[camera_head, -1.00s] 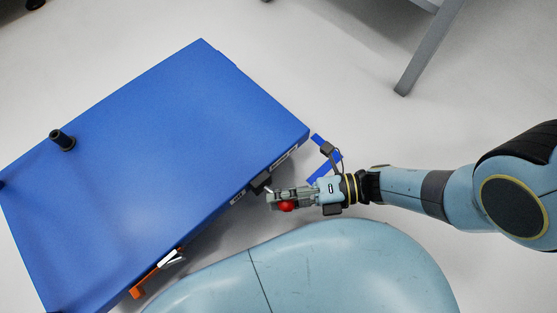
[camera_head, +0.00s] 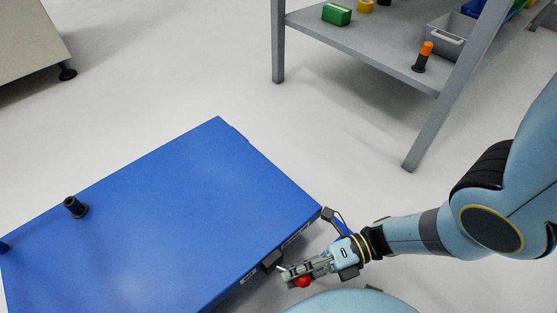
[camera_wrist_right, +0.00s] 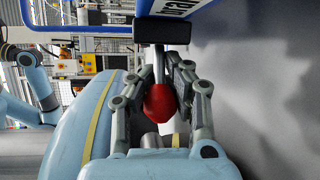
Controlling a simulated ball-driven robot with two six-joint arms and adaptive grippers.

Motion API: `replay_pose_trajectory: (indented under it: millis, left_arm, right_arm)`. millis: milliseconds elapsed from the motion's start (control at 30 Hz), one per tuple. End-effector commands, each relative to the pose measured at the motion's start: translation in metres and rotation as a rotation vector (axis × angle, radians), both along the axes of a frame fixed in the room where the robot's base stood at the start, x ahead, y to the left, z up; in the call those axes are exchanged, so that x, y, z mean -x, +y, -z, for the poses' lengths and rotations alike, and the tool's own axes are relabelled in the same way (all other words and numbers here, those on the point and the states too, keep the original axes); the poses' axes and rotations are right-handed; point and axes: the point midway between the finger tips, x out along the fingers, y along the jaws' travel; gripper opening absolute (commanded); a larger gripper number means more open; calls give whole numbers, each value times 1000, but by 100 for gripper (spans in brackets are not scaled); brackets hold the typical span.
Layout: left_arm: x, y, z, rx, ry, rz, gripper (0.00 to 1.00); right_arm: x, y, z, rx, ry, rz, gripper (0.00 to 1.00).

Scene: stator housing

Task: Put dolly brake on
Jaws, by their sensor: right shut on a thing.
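The blue dolly (camera_head: 170,215) fills the lower left of the head view, its flat top seen from above. A red ball-shaped knob (camera_head: 303,281) sits beside the dolly's near right edge. My right gripper (camera_head: 291,274) is there, shut on the red knob. In the right wrist view the red knob (camera_wrist_right: 160,103) lies between both fingers of the right gripper (camera_wrist_right: 164,85). A dark block on a stem (camera_wrist_right: 163,31) stands just beyond it, below the dolly's blue edge. My left gripper is not in view.
A grey shelf table (camera_head: 375,50) stands at the upper right, with a green block (camera_head: 337,14), a grey bin (camera_head: 447,40) and an orange-topped black peg (camera_head: 422,57). The floor between dolly and shelf is clear.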

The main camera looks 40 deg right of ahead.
Motion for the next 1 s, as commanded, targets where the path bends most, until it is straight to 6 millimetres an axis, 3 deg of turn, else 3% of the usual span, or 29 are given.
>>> replay_pose_trajectory:
  millis: [267,300,567,833,1000]
  left_arm:
    - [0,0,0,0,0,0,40]
    - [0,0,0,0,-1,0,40]
    - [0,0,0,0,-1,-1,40]
    - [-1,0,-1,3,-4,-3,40]
    - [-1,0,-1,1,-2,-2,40]
  right_arm:
    - [1,0,0,-1,-1,-2,0]
    - [1,0,0,-1,-1,-2,16]
    - [1,0,0,-1,0,-1,50]
    - [1,-1,0,0,0,0,51]
    - [7,-19,-2,2,2,-2,51]
